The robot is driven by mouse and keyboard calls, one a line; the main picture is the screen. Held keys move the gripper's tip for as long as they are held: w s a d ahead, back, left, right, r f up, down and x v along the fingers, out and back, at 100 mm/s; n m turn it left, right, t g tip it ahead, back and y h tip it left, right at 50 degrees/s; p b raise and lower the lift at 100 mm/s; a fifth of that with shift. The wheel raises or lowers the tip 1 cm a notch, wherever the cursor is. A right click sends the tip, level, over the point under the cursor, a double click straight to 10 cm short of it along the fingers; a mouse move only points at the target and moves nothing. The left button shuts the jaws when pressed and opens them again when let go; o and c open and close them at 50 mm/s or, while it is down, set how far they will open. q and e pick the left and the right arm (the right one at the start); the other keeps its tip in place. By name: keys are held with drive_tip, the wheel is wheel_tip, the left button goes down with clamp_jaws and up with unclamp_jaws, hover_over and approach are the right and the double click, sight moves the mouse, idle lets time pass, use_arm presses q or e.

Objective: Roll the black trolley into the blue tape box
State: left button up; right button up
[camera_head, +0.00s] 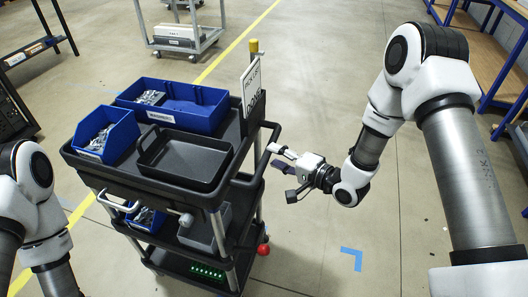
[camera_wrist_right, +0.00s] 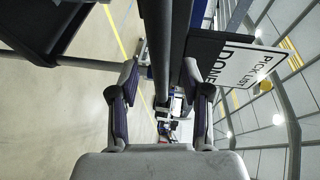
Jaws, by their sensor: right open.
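The black trolley (camera_head: 190,190) stands upright left of the middle in the head view, with a loop handle (camera_head: 262,150) on its right side. My right gripper (camera_head: 279,158) is open beside that handle. In the right wrist view its two fingers (camera_wrist_right: 160,100) stand apart, with a dark bar (camera_wrist_right: 164,45) running between them; I cannot tell if they touch it. A blue tape corner (camera_head: 352,258) lies on the floor right of the trolley. Most of the tape box is not visible. My left arm shows at the left edge, but its gripper is out of view.
The trolley carries blue bins (camera_head: 108,136) with parts, a black tray (camera_head: 184,158) and a pick list sign (camera_head: 250,86). A grey cart (camera_head: 184,38) stands behind, benches (camera_head: 480,50) at the right. The floor right of the trolley is clear.

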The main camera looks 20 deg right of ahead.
sight(268, 153)
drive_tip(key=shift+x, duration=1.95)
clamp_jaws()
drive_tip(key=shift+d, duration=0.1)
